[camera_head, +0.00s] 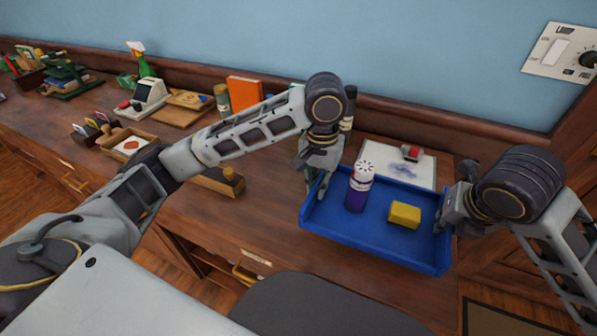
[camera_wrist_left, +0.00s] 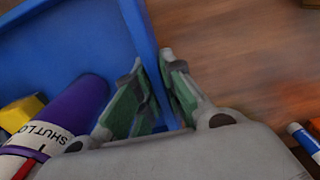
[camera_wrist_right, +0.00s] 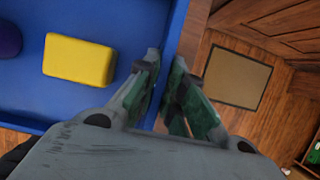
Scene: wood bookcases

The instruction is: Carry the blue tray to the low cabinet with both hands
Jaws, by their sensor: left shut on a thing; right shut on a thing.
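The blue tray (camera_head: 375,243) is at the right end of the wooden counter in the head view, with a purple shuttlecock tube (camera_head: 358,190) standing in it and a yellow block (camera_head: 404,214) lying in it. My left gripper (camera_head: 322,190) is shut on the tray's left wall, and that wall (camera_wrist_left: 140,28) runs between its fingers in the left wrist view. My right gripper (camera_head: 447,222) is shut on the tray's right wall, seen between its fingers in the right wrist view (camera_wrist_right: 172,45). I cannot tell whether the tray touches the counter. The low cabinet cannot be made out for certain.
A white sheet with a dark smudge (camera_head: 385,160) and a red-and-grey item (camera_head: 411,152) lie behind the tray. A mat (camera_wrist_right: 237,76) lies on the floor at right.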

